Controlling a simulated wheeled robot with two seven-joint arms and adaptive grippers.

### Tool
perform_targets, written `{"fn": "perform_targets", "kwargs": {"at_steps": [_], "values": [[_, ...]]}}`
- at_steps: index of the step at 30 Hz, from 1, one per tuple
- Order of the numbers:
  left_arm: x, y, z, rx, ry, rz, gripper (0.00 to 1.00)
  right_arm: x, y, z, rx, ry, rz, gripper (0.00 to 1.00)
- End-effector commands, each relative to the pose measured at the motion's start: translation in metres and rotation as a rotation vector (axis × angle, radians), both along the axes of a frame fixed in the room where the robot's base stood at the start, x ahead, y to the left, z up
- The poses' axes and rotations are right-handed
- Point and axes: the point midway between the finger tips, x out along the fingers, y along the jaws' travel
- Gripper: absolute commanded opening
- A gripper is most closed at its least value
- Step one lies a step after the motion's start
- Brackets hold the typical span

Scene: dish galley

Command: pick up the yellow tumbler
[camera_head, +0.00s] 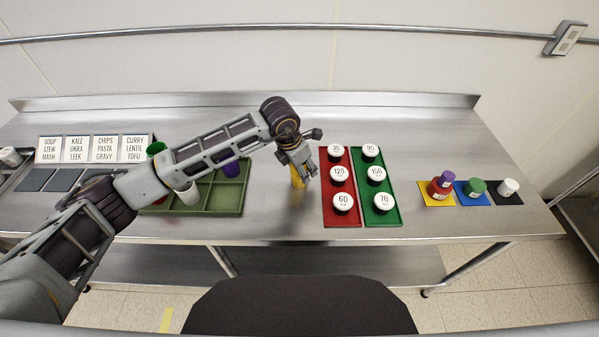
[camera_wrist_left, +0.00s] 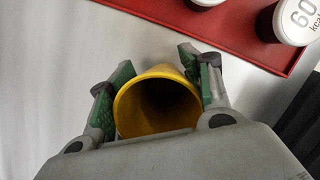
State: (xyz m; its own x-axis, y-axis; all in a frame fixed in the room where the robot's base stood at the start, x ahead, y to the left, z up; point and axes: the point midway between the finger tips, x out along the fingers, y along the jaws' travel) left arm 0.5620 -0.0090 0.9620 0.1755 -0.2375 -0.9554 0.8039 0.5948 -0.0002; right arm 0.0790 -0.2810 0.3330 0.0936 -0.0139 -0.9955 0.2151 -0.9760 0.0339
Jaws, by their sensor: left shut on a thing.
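The yellow tumbler (camera_head: 297,178) is at the left edge of the red tray, below my left gripper (camera_head: 300,167) in the head view. In the left wrist view the yellow tumbler (camera_wrist_left: 157,101) shows its open, empty mouth between the two green-padded fingers of my left gripper (camera_wrist_left: 150,88). The fingers are shut on its sides. I cannot tell whether its base touches the steel table. My right gripper is not in view.
A red tray (camera_head: 327,214) and a green tray (camera_head: 393,217) hold labelled round containers just right of the gripper. A green divided tray (camera_head: 228,200) with cups lies left, partly behind my arm. Coloured mats with cups (camera_head: 443,183) lie far right.

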Motion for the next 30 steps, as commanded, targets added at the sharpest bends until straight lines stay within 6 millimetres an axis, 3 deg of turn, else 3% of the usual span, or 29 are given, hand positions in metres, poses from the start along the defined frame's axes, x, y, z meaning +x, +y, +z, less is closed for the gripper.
{"fn": "perform_targets", "kwargs": {"at_steps": [14, 20, 30], "values": [[0.001, 0.000, 0.008, 0.000, -0.001, 0.000, 0.24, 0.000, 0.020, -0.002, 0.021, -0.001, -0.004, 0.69], [0.001, 0.000, 0.029, 0.000, -0.003, 0.000, 0.24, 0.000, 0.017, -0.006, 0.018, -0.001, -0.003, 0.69], [0.001, 0.000, 0.078, -0.001, -0.004, -0.001, 0.24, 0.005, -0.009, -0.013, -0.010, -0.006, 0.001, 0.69]]}}
